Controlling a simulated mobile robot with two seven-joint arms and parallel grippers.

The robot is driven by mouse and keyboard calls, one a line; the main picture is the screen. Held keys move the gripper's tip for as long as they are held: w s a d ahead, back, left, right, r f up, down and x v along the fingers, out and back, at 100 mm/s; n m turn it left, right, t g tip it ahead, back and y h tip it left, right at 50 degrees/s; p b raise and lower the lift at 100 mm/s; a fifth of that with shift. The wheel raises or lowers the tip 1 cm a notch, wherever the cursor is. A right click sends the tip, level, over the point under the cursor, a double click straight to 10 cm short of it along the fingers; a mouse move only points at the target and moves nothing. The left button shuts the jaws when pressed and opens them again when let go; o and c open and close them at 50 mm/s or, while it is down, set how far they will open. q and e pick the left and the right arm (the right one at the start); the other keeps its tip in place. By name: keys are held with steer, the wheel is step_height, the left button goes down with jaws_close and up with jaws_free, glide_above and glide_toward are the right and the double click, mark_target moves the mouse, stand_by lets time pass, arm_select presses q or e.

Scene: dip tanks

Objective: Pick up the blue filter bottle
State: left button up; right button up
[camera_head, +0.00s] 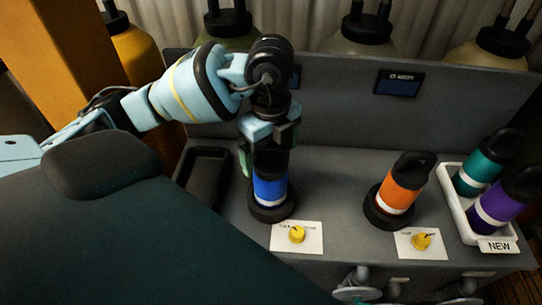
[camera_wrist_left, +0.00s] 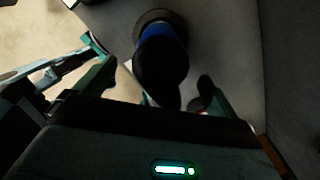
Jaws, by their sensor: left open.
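The blue filter bottle (camera_head: 270,188) stands upright in a dark round holder on the grey bench, with a black top and a white band below the blue. My left gripper (camera_head: 265,150) comes down from above over the bottle's black top, hiding part of it. In the left wrist view the bottle (camera_wrist_left: 160,55) shows its black top, with a little blue behind it. My left gripper (camera_wrist_left: 150,72) is open there, its fingers spread to either side of the black top. I cannot tell whether either finger touches it. My right gripper is not in view.
An orange bottle (camera_head: 398,190) stands in another holder to the right. A white tray marked NEW (camera_head: 458,215) holds a teal and a purple bottle. Labels with yellow knobs (camera_head: 297,234) lie in front. A dark empty tray (camera_head: 204,180) is at left; a screen panel (camera_head: 350,90) rises behind.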

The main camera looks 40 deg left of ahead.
arm_select(q)
steer(key=shift+f, duration=0.85)
steer(key=c, duration=1.9)
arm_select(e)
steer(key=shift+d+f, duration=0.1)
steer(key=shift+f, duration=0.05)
arm_select(q)
steer(key=shift+r, duration=0.1)
steer(key=shift+c, duration=0.2)
